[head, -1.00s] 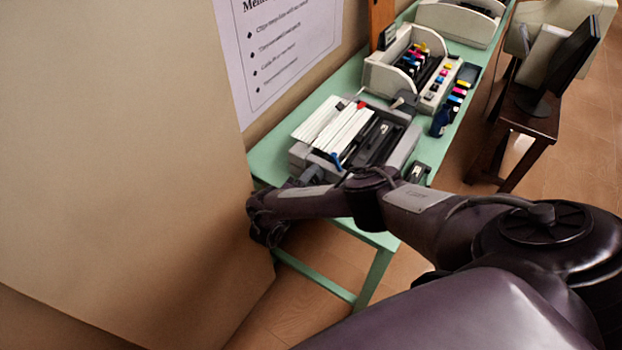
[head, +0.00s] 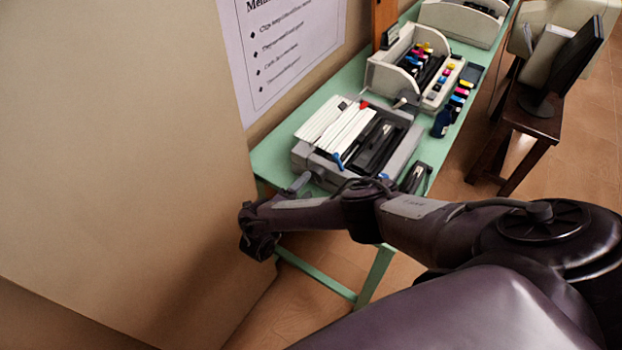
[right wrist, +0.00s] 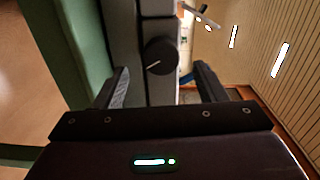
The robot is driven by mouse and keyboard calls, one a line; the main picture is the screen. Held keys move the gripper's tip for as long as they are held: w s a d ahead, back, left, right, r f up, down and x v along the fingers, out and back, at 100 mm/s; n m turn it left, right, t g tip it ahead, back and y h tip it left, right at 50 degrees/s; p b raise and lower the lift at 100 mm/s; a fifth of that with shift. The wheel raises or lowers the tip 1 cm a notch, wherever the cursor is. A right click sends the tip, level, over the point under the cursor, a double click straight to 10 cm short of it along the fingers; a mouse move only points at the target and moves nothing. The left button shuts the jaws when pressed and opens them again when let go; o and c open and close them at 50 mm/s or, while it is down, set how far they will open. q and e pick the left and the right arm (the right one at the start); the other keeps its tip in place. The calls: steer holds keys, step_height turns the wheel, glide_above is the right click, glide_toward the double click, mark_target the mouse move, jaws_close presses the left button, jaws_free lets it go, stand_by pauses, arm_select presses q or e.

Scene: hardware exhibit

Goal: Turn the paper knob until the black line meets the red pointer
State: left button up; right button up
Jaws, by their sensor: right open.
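A round dark knob (right wrist: 160,57) sits on the grey side of a machine in the right wrist view. It bears a short pale line slanting from its middle to the lower left; I make out no black line or red pointer beside it. My right gripper (right wrist: 162,78) is open, its fingers apart on either side of the knob's line, with the knob beyond the tips and untouched. In the head view the right gripper (head: 258,235) is at the table's near-left corner, in front of the grey printer (head: 408,150) with white strips on top. My left gripper is out of view.
The beige wall panel (head: 120,150) stands close to the left of my right gripper. The green table (head: 275,155) also bears a beige box with ink bottles (head: 385,78) and a stapler-like item (head: 416,177). A monitor (head: 570,65) stands on a brown stool at right.

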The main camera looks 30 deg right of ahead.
steer(key=p+v, duration=0.1)
steer(key=v, duration=0.2)
steer(key=shift+s+a+r, duration=0.1)
steer(key=shift+a, duration=0.1)
stand_by(0.3)
